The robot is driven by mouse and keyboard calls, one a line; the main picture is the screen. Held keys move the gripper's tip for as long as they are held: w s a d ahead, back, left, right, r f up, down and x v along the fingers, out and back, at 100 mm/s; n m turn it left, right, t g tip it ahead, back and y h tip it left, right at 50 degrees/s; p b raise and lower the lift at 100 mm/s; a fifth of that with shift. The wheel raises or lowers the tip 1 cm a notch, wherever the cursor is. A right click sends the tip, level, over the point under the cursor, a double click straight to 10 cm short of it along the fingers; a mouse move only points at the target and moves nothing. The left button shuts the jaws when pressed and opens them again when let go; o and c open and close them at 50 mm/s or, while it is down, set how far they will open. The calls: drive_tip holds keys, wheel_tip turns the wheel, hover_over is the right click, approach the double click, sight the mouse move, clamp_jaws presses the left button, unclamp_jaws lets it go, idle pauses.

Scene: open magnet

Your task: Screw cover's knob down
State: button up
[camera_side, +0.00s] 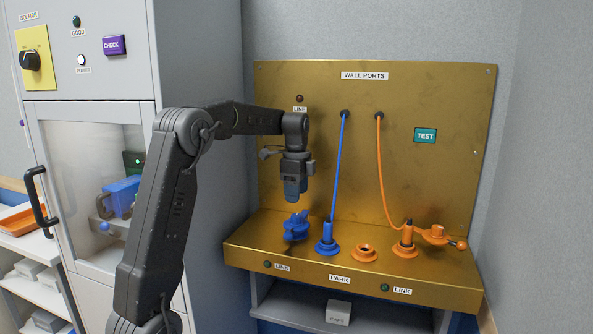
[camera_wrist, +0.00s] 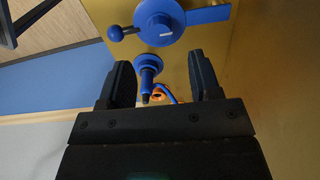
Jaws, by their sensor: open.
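The blue cover (camera_side: 296,226) sits on the gold ledge at its left, left of the blue port (camera_side: 327,247). In the wrist view the cover (camera_wrist: 180,18) shows a round knob with a white mark and a ball-ended lever, near the top edge. My gripper (camera_side: 295,199) hangs above the blue cover in the side view, pointing down and apart from it. In the wrist view my gripper (camera_wrist: 163,80) is open, with nothing between its fingers. The blue port flange (camera_wrist: 150,64) appears beyond the gap. How far the knob is screwed cannot be told.
A blue cable (camera_side: 339,165) and an orange cable (camera_side: 382,175) run from the gold back panel (camera_side: 285,130) to the ports. An orange ring (camera_side: 365,253), orange port (camera_side: 405,245) and orange cover (camera_side: 437,234) stand at right. A grey cabinet (camera_side: 90,90) stands at left.

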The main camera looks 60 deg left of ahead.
sight(297, 215)
wheel_tip(297, 215, up, 7)
drive_tip(key=shift+f, duration=0.15)
drive_tip(key=shift+d, duration=0.15)
idle(0.4)
drive_tip(key=s+d+r+n+t, duration=0.1)
drive_tip(key=s+d+r+n, duration=0.15)
drive_tip(key=d, duration=0.95)
drive_tip(key=s+d+f+n+t, duration=0.2)
drive_tip(key=s+d+f, duration=0.3)
drive_tip(key=s+d, duration=0.3)
drive_tip(key=s+d+f+n+t, duration=0.2)
drive_tip(key=s+d+f+n, duration=0.2)
drive_tip(key=s+d, duration=0.4)
drive_tip(key=shift+d+f+n+t, duration=0.35)
drive_tip(key=shift+d+f, duration=0.2)
drive_tip(key=shift+d, duration=0.15)
